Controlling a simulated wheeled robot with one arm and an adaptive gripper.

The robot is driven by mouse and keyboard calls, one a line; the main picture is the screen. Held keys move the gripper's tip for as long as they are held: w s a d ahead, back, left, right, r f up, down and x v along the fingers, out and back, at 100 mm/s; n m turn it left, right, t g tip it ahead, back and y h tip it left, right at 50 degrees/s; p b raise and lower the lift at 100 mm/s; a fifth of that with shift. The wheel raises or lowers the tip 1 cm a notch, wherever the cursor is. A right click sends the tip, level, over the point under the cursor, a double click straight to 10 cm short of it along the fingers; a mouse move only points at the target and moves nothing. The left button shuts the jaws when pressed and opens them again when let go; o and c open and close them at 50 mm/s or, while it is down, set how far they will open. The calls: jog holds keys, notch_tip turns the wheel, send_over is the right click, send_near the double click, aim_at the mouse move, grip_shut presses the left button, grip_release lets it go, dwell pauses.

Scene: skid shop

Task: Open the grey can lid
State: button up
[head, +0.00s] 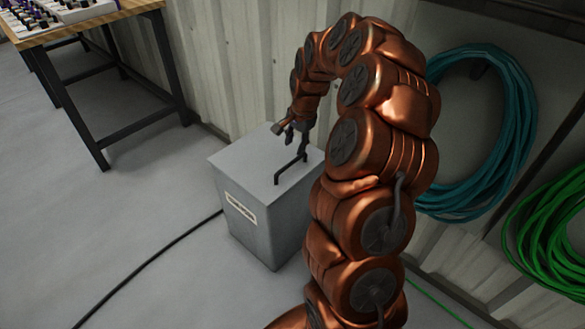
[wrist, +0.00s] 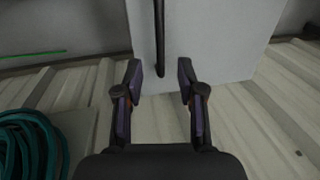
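The grey can (head: 257,229) is a square, box-like bin standing on the floor by the wall, with a pale label on its front. Its flat grey lid (head: 240,165) lies closed on top and carries a dark bar handle (head: 291,170). My gripper (head: 293,130) is above the back part of the lid, pointing down. In the wrist view my gripper (wrist: 160,80) has its two fingers wide apart with nothing between them. The handle (wrist: 159,40) shows just beyond the fingertips, lined up with the gap. My arm hides the can's right side in the head view.
A corrugated wall (head: 237,65) rises right behind the can. Teal (head: 480,140) and green (head: 550,235) coiled hoses hang on the right. A wooden-topped workbench (head: 75,22) stands at the upper left. A black cable (head: 150,262) crosses the open floor at left.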

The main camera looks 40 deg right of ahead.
aim_at(292, 162)
jog(key=f, duration=0.2)
jog(key=w+f+b, duration=0.1)
jog(key=f, duration=0.5)
jog(key=shift+w, duration=0.3)
grip_shut()
dwell(0.4)
